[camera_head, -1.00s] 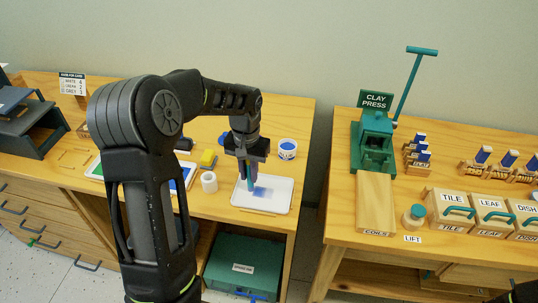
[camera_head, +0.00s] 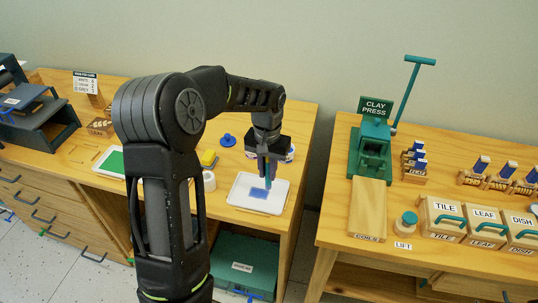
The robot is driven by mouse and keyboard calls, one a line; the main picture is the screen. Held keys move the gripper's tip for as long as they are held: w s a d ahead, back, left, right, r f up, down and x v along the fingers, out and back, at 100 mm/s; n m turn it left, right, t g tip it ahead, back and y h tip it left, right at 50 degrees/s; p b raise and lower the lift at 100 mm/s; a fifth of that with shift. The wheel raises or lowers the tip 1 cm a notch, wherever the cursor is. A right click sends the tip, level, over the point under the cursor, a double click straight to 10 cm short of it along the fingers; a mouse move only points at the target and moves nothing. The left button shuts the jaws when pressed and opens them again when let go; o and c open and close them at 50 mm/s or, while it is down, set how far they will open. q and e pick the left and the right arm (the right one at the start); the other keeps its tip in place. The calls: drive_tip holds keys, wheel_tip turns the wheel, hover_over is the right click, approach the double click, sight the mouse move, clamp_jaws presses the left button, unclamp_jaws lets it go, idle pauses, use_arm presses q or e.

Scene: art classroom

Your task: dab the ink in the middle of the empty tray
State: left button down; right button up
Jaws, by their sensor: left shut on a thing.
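The white tray (camera_head: 239,199) lies on the left table near its front edge. A blue ink patch (camera_head: 259,194) shows at about its middle. My left gripper (camera_head: 265,176) points down over the tray's back part, shut on a slim teal tool (camera_head: 267,166). The tool's lower end shows close to the patch's upper edge; I cannot tell whether it touches the tray. The fingers hide part of the tool. My right gripper is not in view.
A white cup (camera_head: 208,181), a yellow block (camera_head: 207,158) and a blue knobbed piece (camera_head: 228,140) stand left of the tray. A tub (camera_head: 290,153) is partly hidden behind my gripper. The green clay press (camera_head: 371,150) stands on the separate right table, across a gap.

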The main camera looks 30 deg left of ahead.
use_arm(q)
wheel_tip(320, 180, up, 5)
drive_tip(key=p, duration=0.2)
drive_tip(key=shift+w+d+f+p, duration=0.1)
drive_tip(key=shift+f+p, duration=0.1)
drive_tip(key=shift+p, duration=0.15)
